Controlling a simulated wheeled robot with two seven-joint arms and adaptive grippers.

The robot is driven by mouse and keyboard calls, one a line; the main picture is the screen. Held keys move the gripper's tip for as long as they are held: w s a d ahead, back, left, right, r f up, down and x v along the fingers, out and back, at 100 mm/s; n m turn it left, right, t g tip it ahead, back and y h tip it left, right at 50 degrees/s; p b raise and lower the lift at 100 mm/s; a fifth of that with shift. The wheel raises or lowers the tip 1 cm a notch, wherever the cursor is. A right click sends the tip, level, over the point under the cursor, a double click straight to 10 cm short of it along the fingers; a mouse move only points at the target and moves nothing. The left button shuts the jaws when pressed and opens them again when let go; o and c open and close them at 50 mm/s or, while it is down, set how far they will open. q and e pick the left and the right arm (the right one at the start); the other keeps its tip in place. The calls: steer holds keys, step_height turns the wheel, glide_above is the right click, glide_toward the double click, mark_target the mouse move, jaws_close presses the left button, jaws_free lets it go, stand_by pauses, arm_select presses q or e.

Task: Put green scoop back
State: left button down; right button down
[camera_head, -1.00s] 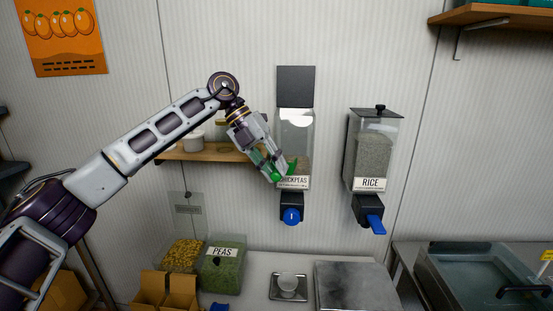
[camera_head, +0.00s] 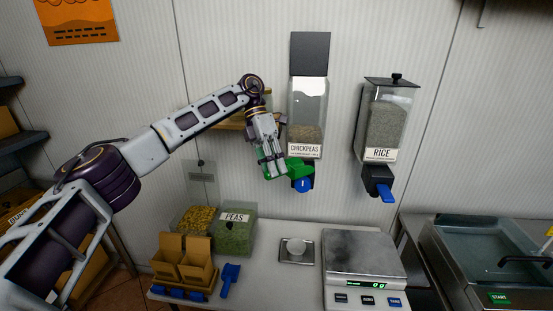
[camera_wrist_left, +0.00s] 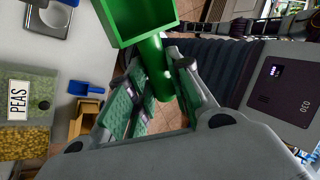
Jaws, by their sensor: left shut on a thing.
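The green scoop (camera_head: 300,167) is held by my left gripper (camera_head: 271,169), which is shut on its handle. In the head view the scoop overlaps the spout just below the chickpeas dispenser (camera_head: 306,125); I cannot tell whether they touch. In the left wrist view the scoop's square bowl (camera_wrist_left: 140,20) is at the top, and its round handle (camera_wrist_left: 155,72) runs down between the fingers of my left gripper (camera_wrist_left: 160,85). The part of the bowl shown there looks empty. My right gripper is not in view.
A peas bin (camera_head: 235,237) and a yellow-filled bin (camera_head: 192,222) stand on the counter. A blue scoop (camera_head: 229,280) lies beside cardboard boxes (camera_head: 184,262). A scale (camera_head: 364,258) stands right of a small metal plate (camera_head: 296,259). The rice dispenser (camera_head: 384,120) hangs at right.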

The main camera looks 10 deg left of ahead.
arm_select(q)
steer(key=f+m, duration=0.1)
steer(key=a+f+m+y, duration=0.1)
steer(key=f, duration=0.1)
steer(key=a+f+m+g+y, duration=0.1)
steer(key=f+m, duration=0.1)
steer(key=shift+s, duration=0.4)
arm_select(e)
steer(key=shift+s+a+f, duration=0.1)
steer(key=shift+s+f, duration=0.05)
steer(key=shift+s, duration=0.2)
arm_select(q)
steer(key=shift+s+f+m, duration=0.1)
steer(key=shift+f+m, duration=0.05)
steer(key=shift+m, duration=0.15)
